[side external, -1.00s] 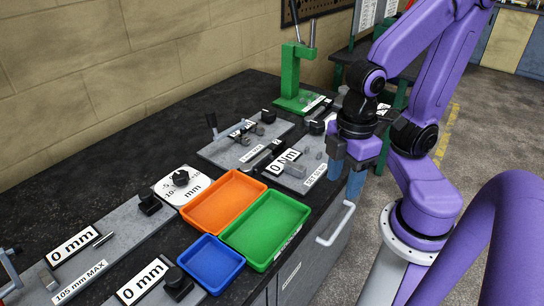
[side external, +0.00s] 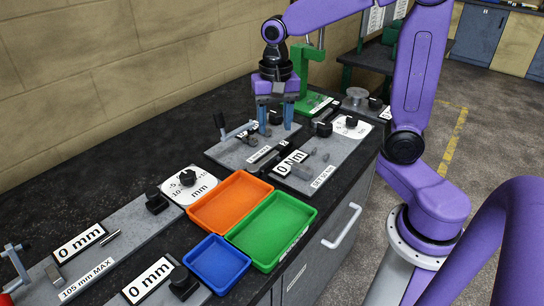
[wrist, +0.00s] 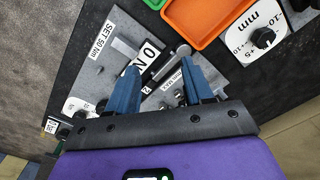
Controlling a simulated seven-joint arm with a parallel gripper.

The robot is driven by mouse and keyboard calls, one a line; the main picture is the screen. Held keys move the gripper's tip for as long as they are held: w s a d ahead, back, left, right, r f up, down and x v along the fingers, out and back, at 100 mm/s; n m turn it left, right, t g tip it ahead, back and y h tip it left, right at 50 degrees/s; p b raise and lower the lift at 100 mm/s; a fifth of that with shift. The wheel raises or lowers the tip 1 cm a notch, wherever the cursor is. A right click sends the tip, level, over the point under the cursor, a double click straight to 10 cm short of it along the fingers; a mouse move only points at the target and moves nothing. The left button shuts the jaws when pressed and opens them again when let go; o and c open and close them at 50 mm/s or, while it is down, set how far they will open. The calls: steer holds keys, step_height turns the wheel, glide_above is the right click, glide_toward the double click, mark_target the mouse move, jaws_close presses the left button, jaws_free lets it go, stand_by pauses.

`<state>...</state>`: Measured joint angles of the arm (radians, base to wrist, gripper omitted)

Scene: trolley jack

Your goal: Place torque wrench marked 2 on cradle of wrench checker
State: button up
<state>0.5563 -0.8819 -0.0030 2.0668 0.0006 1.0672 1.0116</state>
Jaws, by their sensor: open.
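My gripper (side external: 276,124) is open and empty above the grey plates at the middle of the bench. In the wrist view its blue fingers (wrist: 159,66) are spread, and a slim wrench (wrist: 167,64) with a round grey head shows between them, below. The wrench checker (side external: 324,184) is the grey plate with the "0 Nm" display and the "SET 50 Nm" label (wrist: 103,41). Small grey blocks stand on it; I cannot tell which is the cradle.
Orange (side external: 230,203), green (side external: 270,230) and blue (side external: 217,263) trays lie in front. Another plate (side external: 232,151) with a dark upright handle is behind the wrench. A green press (side external: 308,85) stands at the back. Bare bench lies along the wall.

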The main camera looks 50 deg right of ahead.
steer(key=w+d+m, duration=0.7)
steer(key=d+m, duration=0.2)
steer(key=m, duration=0.1)
glide_above(274, 152)
steer(key=f, duration=1.1)
steer(key=shift+s+a, duration=0.15)
steer(key=shift+a, duration=0.15)
steer(key=shift+d+f, duration=0.15)
steer(key=shift+f, duration=1.25)
steer(key=shift+d+f, duration=0.15)
steer(key=shift+f, duration=1.2)
jaws_close()
